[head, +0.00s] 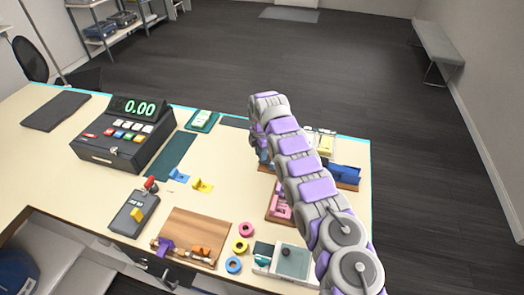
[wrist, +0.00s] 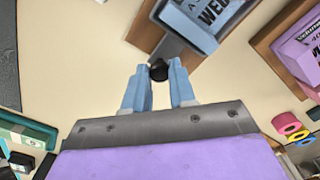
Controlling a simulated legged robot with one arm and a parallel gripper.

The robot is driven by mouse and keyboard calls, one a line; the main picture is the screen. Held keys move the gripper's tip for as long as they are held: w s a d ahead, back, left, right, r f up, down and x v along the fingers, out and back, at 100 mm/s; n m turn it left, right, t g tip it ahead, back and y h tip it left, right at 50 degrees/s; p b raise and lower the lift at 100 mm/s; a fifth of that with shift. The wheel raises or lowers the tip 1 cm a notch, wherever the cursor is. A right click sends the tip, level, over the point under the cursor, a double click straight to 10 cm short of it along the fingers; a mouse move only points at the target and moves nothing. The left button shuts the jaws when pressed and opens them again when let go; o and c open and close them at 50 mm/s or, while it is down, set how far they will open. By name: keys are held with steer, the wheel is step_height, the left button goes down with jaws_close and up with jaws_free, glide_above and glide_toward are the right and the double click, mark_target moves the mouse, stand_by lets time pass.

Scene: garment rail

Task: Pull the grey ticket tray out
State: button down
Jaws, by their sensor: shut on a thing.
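The grey ticket tray (wrist: 178,42) shows in the wrist view as a grey strip with a black knob (wrist: 159,71) at its near end. It runs along the lower edge of a blue block lettered "WED" (wrist: 215,12) in a wooden holder (wrist: 146,32). My gripper (wrist: 160,74) is shut on the black knob, with one light-blue finger on each side. In the head view my arm hides the knob and most of the gripper. A blue piece (head: 345,173) in a wooden holder shows there, right of the arm.
A pink holder (head: 280,203) stands beside my arm, nearer me. Tape rolls (head: 240,245), a wooden board (head: 197,235) and a cash register (head: 127,133) share the counter (head: 60,160). The counter left of my gripper has bare patches.

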steer(key=shift+w+r, duration=0.15)
steer(key=shift+r, duration=0.05)
steer(key=c, duration=1.4)
jaws_free()
steer(key=o, duration=0.5)
steer(key=shift+a+f, duration=0.2)
steer(key=shift+a, duration=0.4)
steer(key=shift+c, duration=0.2)
steer(key=shift+d, duration=0.25)
steer(key=shift+d+r, duration=0.15)
steer(key=shift+r, duration=0.2)
step_height(320, 180, up, 16)
steer(key=a+p, duration=0.1)
steer(key=p, duration=1.1)
steer(key=shift+w+a+r, duration=0.15)
steer(key=shift+a+r, duration=0.1)
steer(key=shift+a, duration=0.05)
steer(key=shift+d, duration=0.3)
